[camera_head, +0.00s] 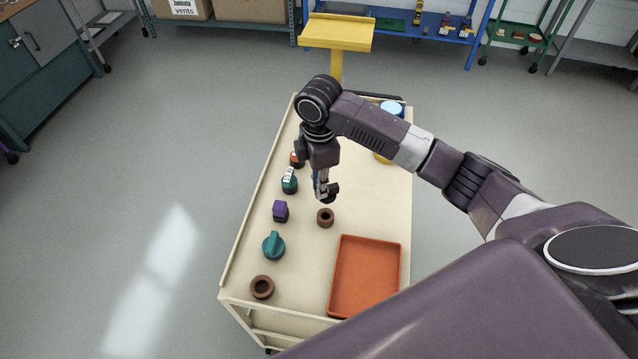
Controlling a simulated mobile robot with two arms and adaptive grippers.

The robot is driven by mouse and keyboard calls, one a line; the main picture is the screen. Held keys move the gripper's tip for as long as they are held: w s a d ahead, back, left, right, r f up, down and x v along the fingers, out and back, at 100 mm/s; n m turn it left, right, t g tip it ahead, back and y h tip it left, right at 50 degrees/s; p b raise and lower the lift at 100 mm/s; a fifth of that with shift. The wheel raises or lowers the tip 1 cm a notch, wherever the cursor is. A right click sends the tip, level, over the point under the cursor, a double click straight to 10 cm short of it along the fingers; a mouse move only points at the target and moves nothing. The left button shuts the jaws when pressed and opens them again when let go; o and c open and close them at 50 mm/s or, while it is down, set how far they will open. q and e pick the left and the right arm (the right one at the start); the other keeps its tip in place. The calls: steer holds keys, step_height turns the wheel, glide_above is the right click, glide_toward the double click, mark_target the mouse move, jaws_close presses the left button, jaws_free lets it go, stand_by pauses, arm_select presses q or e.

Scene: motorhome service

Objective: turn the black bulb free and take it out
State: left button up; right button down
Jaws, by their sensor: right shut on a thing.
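My right gripper (325,188) reaches down over the cream cart top (375,210) from the right, fingers pointing down. It is shut on a small dark thing at its fingertips, which looks like the black bulb; the dark fingers hide most of it, and I cannot tell whether it still sits in a socket. A brown ring-shaped socket (325,218) stands just below the fingertips in the picture and looks empty. My left gripper is not in view.
An orange tray (334,275) lies empty at the cart's near right. Along the left edge stand a brown ring (262,287), a teal knob (273,246), a purple block (280,211) and a teal piece (289,184). A yellow stand (337,36) rises behind the cart.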

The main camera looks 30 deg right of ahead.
steer(key=shift+w+f, duration=0.15)
steer(key=shift+f, duration=0.05)
steer(key=shift+w+f, duration=0.15)
steer(key=shift+f, duration=0.15)
steer(key=shift+f+b, duration=0.45)
steer(key=shift+f, duration=0.65)
steer(key=shift+f+b, duration=0.35)
steer(key=shift+f, duration=0.45)
steer(key=shift+f+b, duration=0.35)
steer(key=shift+f, duration=0.25)
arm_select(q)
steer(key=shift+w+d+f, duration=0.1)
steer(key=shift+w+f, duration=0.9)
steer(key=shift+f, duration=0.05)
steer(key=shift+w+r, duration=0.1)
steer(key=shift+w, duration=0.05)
